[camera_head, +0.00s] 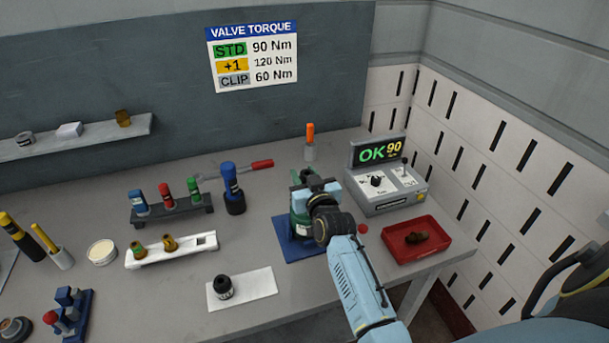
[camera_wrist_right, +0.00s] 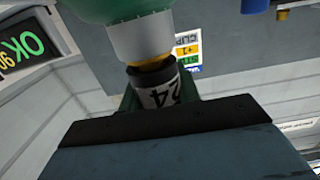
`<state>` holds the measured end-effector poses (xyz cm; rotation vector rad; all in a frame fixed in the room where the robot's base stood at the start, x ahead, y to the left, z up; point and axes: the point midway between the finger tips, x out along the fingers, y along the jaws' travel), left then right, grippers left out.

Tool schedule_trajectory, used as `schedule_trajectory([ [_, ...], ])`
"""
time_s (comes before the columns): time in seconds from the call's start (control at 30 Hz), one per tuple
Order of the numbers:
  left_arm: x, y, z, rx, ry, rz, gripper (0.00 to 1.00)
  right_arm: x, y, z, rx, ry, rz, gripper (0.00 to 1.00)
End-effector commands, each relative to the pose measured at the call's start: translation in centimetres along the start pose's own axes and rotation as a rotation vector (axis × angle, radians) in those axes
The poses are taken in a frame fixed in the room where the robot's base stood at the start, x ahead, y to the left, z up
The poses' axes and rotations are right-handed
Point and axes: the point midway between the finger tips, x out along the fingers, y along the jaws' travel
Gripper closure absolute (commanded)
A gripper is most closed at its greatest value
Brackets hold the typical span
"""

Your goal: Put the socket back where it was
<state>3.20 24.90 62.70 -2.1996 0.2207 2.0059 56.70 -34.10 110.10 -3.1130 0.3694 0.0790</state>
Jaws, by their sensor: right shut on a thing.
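In the right wrist view, a black socket (camera_wrist_right: 157,92) with a white band marked 24 is in line with a yellow ring and the grey collar of a green cylinder (camera_wrist_right: 105,8). That view is upside down. My right gripper (camera_head: 318,192) is shut on the socket, above the blue mat (camera_head: 288,246); the green cylinder (camera_head: 299,222) stands there under it. The gripper hides the socket in the head view. I cannot tell whether socket and cylinder touch. A white rack (camera_head: 190,250) holds two brass-coloured pieces and has an empty slot at its right end. My left gripper is not in view.
A dark round piece (camera_head: 224,288) stands on a white sheet (camera_head: 257,283). A red tray (camera_head: 437,246) holds a brown piece. A tester (camera_head: 384,200) reads OK 90. A dark stand (camera_head: 170,214) holds blue, red and green tools; a blue tool (camera_head: 230,178) stands beside it.

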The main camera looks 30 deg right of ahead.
Motion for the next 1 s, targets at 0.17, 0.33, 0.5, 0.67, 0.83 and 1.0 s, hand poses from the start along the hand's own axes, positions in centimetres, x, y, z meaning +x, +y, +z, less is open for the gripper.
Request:
schedule_trajectory([
  [0.17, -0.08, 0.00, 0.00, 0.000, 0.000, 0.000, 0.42, 0.01, -0.02, 0.21, 0.000, 0.003, 0.000, 0.93],
  [0.33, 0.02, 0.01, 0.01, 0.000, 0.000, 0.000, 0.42, 0.01, -0.03, 0.35, 0.000, 0.002, 0.000, 0.93],
  [0.5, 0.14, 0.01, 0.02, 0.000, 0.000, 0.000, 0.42, 0.02, -0.04, 0.65, 0.000, 0.000, 0.000, 0.58],
  [0.67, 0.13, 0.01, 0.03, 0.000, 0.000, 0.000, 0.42, 0.02, -0.03, 0.62, 0.000, 0.000, 0.000, 0.46],
  [0.83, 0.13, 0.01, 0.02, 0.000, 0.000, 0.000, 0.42, 0.02, -0.03, 0.61, 0.000, 0.001, 0.000, 0.46],
  [1.0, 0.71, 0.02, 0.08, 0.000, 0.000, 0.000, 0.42, 0.03, -0.03, 0.74, 0.001, 0.002, 0.000, 0.46],
])
